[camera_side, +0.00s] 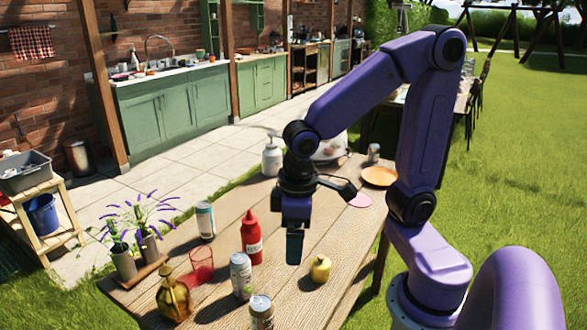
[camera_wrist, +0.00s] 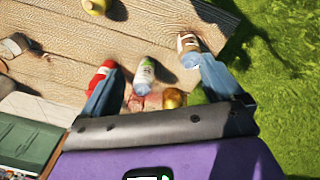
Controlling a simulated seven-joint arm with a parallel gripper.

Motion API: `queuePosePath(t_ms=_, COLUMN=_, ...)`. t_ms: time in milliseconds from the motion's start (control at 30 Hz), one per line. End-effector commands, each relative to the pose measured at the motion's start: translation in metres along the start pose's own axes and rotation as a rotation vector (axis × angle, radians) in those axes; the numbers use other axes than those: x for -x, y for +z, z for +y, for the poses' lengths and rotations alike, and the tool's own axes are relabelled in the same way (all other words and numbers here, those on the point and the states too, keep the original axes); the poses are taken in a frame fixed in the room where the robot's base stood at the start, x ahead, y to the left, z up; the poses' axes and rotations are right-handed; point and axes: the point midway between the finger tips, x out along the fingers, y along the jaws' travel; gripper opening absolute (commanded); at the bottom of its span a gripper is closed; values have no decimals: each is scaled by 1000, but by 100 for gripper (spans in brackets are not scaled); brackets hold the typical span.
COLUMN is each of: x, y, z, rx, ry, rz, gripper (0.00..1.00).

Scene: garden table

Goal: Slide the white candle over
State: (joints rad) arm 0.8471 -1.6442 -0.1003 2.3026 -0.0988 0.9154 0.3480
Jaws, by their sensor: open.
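I cannot pick out a white candle with certainty in either view. My gripper (camera_side: 294,250) points down over the wooden table, between the red bottle (camera_side: 251,240) and the small yellow bottle (camera_side: 320,269) in the side view. In the wrist view its two fingers (camera_wrist: 158,80) are spread wide, with nothing held between them. A pale can with a green label (camera_wrist: 145,74) shows between the fingers, farther off on the table. The red bottle (camera_wrist: 101,74) shows by the left finger, and another can (camera_wrist: 188,44) by the right finger.
The wooden table (camera_side: 215,292) also bears a white-blue can (camera_side: 205,220), a red glass (camera_side: 201,264), a golden bottle (camera_side: 173,297), potted lavender (camera_side: 123,262) and a white pump bottle (camera_side: 271,158). An orange plate (camera_side: 379,176) lies at the far end. Bare wood lies around the small yellow bottle.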

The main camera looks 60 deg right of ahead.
Motion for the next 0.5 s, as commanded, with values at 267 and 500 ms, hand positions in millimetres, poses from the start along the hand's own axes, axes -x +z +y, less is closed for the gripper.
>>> queuePosePath(t_ms=267, x=-11, y=-59, z=66, rx=-472, ry=76, rz=0, gripper=94)
queuePosePath(t_ms=500, x=-26, y=-92, z=139, rx=-870, ry=145, rz=8, gripper=94)
